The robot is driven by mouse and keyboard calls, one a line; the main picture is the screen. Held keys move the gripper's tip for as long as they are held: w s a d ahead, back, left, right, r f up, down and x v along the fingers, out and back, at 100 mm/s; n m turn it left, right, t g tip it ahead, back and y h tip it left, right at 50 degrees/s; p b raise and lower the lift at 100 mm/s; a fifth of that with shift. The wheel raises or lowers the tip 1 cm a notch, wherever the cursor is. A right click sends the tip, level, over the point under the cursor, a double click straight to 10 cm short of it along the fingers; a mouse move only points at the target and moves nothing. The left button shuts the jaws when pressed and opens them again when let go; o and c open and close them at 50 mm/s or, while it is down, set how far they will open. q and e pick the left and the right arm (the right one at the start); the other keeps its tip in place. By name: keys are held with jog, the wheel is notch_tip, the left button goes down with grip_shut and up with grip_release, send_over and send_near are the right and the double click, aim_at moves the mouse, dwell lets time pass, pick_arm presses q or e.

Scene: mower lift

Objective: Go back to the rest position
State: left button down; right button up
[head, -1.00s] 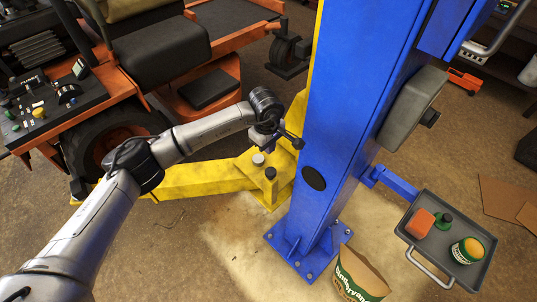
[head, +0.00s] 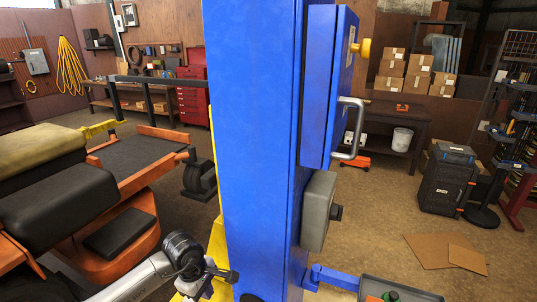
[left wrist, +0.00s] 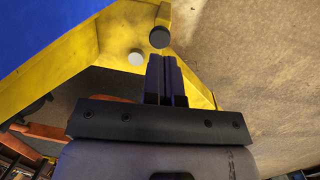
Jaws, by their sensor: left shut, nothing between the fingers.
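My left gripper (head: 222,277) is low in the head view, just left of the blue lift post (head: 252,130). In the left wrist view its fingers (left wrist: 165,62) are together with nothing between them. They point toward the yellow lift arm (left wrist: 110,32), where a dark round pad (left wrist: 159,37) and a pale round knob (left wrist: 136,57) show beyond the fingertips. I cannot tell how far the fingertips are from them. My right gripper does not show in either view.
The orange mower (head: 125,215) stands at the left. A blue control box (head: 328,90) with a grey handle (head: 350,128) is on the post's right side. A grey tray (head: 400,290) shows at the bottom right. Brown floor lies open right of the post, with flat cardboard (head: 430,251) on it.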

pick_arm(q)
jog(key=s+d+r+n+t+h, duration=0.1)
jog(key=s+d+r+n+h, duration=0.1)
jog(key=s+d+n+h, duration=0.45)
jog(key=s+d+r+n+t+h, duration=0.1)
jog(key=s+d+h, duration=0.2)
jog(key=d+h, duration=0.8)
notch_tip(320, 180, up, 4)
jog(key=a+r+n+t+y, duration=0.1)
jog(key=n+t+y, duration=0.2)
jog(key=n+t, duration=1.1)
jog(key=s+a+f+n+y, duration=0.3)
jog(key=a+f+n+y, duration=0.35)
jog(key=n, duration=0.55)
jog(key=s+a+f+n+y, duration=0.35)
jog(key=a+n+y, duration=0.45)
jog(key=n, duration=0.5)
jog(key=s+a+f+n+g+y, duration=0.1)
jog(key=s+a+f+n+g, duration=0.1)
jog(key=s+f+n+g, duration=0.65)
jog(key=s+a+f+n+g+y, duration=0.15)
jog(key=s+f+g, duration=0.3)
jog(key=s, duration=0.95)
notch_tip(320, 180, up, 21)
jog(key=p, duration=2.1)
jog(key=shift+a+r+m+h, duration=0.15)
jog(key=shift+a+m+h, duration=0.1)
jog(key=shift+m+h, duration=0.1)
